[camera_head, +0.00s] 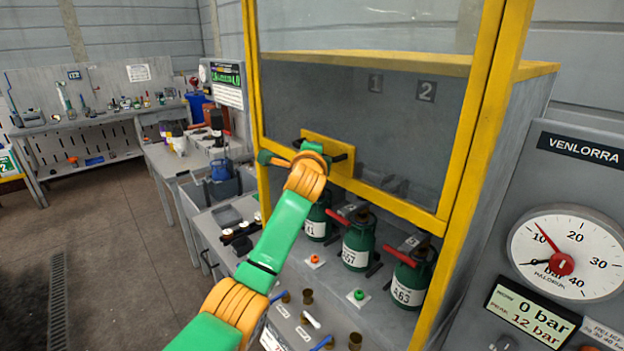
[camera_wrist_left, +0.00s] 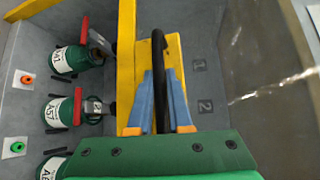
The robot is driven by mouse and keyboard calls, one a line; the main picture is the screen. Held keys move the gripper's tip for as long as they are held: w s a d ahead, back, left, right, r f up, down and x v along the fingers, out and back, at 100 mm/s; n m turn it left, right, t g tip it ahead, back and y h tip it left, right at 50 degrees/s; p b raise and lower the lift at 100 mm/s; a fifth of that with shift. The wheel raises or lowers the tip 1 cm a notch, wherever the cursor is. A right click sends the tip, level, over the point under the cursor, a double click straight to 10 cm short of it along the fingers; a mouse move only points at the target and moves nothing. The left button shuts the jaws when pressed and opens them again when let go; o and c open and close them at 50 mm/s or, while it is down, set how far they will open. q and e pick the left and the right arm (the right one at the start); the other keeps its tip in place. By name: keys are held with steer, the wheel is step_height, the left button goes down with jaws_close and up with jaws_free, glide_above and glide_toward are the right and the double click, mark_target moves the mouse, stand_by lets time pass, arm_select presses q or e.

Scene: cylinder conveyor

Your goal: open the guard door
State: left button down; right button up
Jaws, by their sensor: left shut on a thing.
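The guard door (camera_head: 471,120) is a clear panel in a yellow frame on the front of the grey cabinet. Its lower edge stands above the green cylinders, with an open gap beneath it. A black bar handle (camera_wrist_left: 158,45) sits on a yellow plate (camera_head: 318,142) at the door's lower edge. My left gripper (camera_wrist_left: 166,88) is shut on the handle, with the bar between its blue fingers in the left wrist view. In the head view my left wrist hides part of the handle. My right gripper is in neither view.
Several green cylinders (camera_head: 357,246) with red levers stand under the door. Orange (camera_head: 315,259) and green (camera_head: 359,294) buttons and small fittings lie in front. A gauge panel (camera_head: 585,150) is at right. A workbench (camera_head: 90,122) is at back left, with open floor before it.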

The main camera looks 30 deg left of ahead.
arm_select(q)
step_height(320, 180, up, 10)
steer(key=shift+r, duration=0.1)
stand_by(0.4)
steer(key=c, duration=0.8)
jaws_free()
steer(key=shift+c, duration=0.2)
steer(key=f+b+v, duration=0.1)
steer(key=b+v, duration=0.6)
steer(key=shift+r, duration=0.45)
